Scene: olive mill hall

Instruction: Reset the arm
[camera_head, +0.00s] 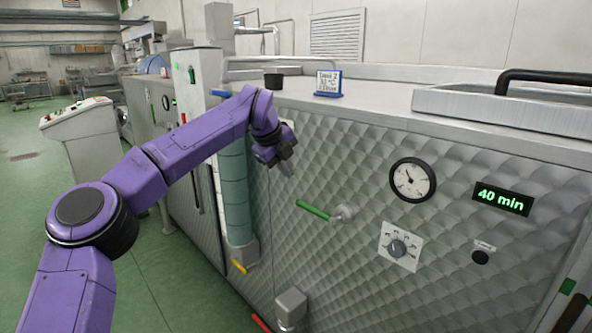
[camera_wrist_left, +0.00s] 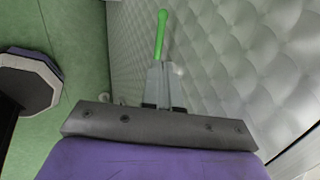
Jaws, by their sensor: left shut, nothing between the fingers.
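My left arm, purple, reaches in from the left in the head view. Its gripper (camera_head: 285,168) points down in front of the quilted steel machine wall (camera_head: 340,150). The fingers are shut and empty. In the left wrist view the gripper (camera_wrist_left: 164,85) shows its two pale fingers together, with a green handle (camera_wrist_left: 161,35) beyond their tips. The same green-handled valve (camera_head: 314,210) sticks out of the wall to the right of the gripper in the head view. The gripper looks apart from it. My right gripper is not in view.
A teal pipe (camera_head: 236,190) stands behind my forearm. A small sign (camera_head: 328,83) and a dark cup (camera_head: 273,80) stand on top. Green floor (camera_head: 150,280) is open at left.

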